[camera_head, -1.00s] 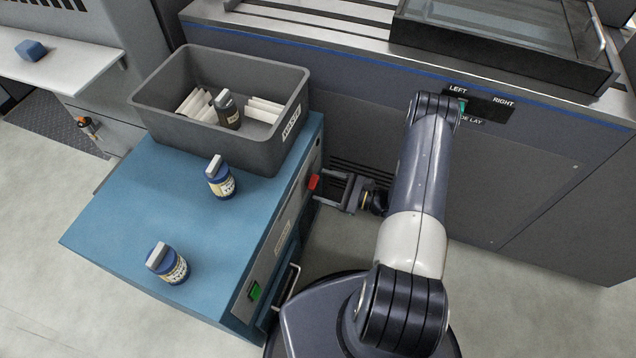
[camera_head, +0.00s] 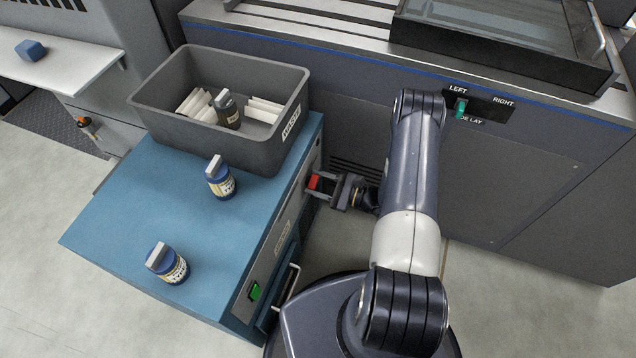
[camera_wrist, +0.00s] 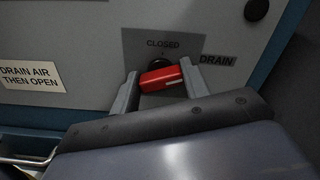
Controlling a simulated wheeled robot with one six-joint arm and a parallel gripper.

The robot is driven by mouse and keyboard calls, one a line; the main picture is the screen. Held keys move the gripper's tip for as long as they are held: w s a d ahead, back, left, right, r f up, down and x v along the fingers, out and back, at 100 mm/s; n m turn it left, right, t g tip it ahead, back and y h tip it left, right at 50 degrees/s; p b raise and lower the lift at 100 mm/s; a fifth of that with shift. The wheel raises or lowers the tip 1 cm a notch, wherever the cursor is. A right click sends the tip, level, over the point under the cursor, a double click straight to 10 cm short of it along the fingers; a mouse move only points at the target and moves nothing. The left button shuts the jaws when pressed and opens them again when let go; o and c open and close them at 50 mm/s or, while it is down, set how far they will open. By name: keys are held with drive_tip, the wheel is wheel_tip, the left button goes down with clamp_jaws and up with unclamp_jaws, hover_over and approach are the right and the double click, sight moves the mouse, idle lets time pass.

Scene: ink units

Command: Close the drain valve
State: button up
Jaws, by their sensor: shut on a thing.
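The drain valve's red handle (camera_wrist: 160,79) is on the front face of the blue cabinet (camera_head: 160,215). In the wrist view it lies nearly level, slightly tilted, below the word CLOSED, with DRAIN printed to its right. My gripper (camera_wrist: 159,82) has a finger at each end of the handle and is shut on it. In the head view the red handle (camera_head: 314,182) shows between the fingers of my gripper (camera_head: 317,184), at the cabinet's right side. The valve's dark hub is partly hidden behind the handle.
A label reading DRAIN AIR THEN OPEN (camera_wrist: 31,78) is left of the valve. A grey bin (camera_head: 165,118) and two blue-capped jars (camera_head: 220,180) stand on the cabinet. A green switch (camera_head: 255,291) is on its front. The large grey machine (camera_head: 500,190) stands close behind my arm.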

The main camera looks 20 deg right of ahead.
drive_tip(key=shift+c, duration=1.3)
drive_tip(key=shift+f+n+b, duration=0.15)
drive_tip(key=shift+n+b, duration=0.15)
drive_tip(key=shift+b, duration=0.15)
drive_tip(key=shift+s+a+f+n+b, duration=0.1)
drive_tip(key=shift+n+b, duration=3.15)
drive_tip(key=shift+b, duration=0.15)
drive_tip(key=shift+s+f+n+b, duration=0.1)
drive_tip(key=shift+n+b, duration=3.15)
drive_tip(key=shift+b, duration=0.1)
drive_tip(key=shift+r, duration=0.1)
drive_tip(key=o, duration=1)
drive_tip(key=shift+w, duration=0.1)
